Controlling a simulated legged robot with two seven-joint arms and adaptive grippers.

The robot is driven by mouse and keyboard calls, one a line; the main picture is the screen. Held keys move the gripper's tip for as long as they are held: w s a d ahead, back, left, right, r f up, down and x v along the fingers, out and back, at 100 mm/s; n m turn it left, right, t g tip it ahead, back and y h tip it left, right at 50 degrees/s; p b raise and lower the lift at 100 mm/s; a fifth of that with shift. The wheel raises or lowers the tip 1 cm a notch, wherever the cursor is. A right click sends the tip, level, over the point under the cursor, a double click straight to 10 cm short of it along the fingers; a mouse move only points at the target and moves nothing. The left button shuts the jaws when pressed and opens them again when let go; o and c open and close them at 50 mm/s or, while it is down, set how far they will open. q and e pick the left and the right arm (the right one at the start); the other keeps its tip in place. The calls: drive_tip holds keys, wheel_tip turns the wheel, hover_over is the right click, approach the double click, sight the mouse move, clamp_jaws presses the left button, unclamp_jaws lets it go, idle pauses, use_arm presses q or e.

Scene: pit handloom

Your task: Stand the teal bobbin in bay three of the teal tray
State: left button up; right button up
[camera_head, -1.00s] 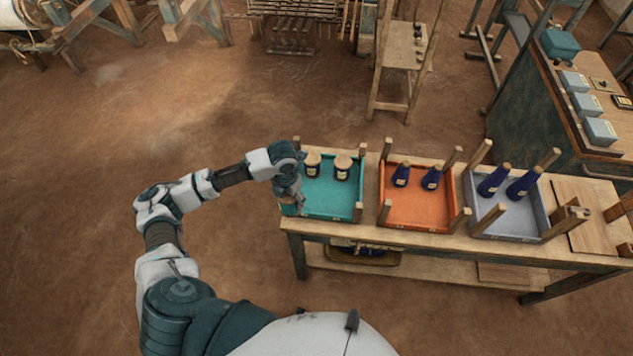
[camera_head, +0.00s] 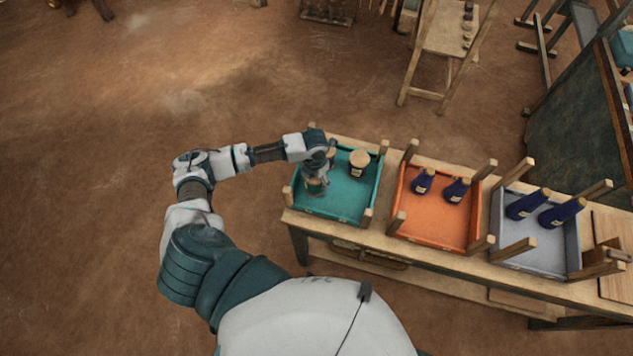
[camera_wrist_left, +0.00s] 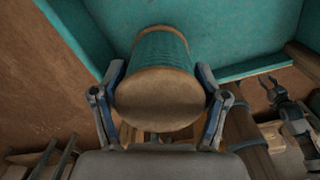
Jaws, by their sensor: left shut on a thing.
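My left gripper (camera_head: 316,184) is over the left part of the teal tray (camera_head: 345,205) in the head view. In the left wrist view its fingers (camera_wrist_left: 160,108) are shut on the teal bobbin (camera_wrist_left: 160,48), one on each side. The bobbin has teal winding and pale wooden ends, one end facing the camera. In the head view the gripper mostly hides it, and I cannot tell whether its base touches the tray floor. A second bobbin (camera_head: 358,162), dark with a pale top, stands in the tray to the right. Another pale top (camera_head: 330,154) is partly hidden behind my gripper. My right gripper is not seen.
Corner posts rise from each tray. An orange tray (camera_head: 430,222) with two dark blue bobbins (camera_head: 424,181) and a grey tray (camera_head: 535,250) with two more stand to the right on the bench (camera_head: 440,258). The front of the teal tray is clear.

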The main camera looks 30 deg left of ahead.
use_arm(q)
drive_tip(key=f, duration=0.2)
drive_tip(key=shift+a+f, duration=0.35)
drive_tip(key=shift+f, duration=0.05)
drive_tip(key=shift+s, duration=0.1)
drive_tip(key=shift+c, duration=0.6)
drive_tip(key=shift+d, duration=0.65)
drive_tip(key=o, duration=1.2)
drive_tip(key=shift+d, duration=0.15)
drive_tip(key=shift+o, duration=0.7)
drive_tip(key=shift+a, duration=0.6)
drive_tip(key=shift+a+r, duration=0.1)
drive_tip(key=shift+r, duration=0.3)
drive_tip(key=r, duration=0.6)
drive_tip(key=d+r, duration=0.1)
drive_tip(key=r, duration=0.3)
drive_tip(key=shift+d+r, duration=0.1)
drive_tip(key=shift+r, duration=0.4)
drive_tip(key=shift+a+r, duration=0.2)
drive_tip(key=shift+a, duration=0.3)
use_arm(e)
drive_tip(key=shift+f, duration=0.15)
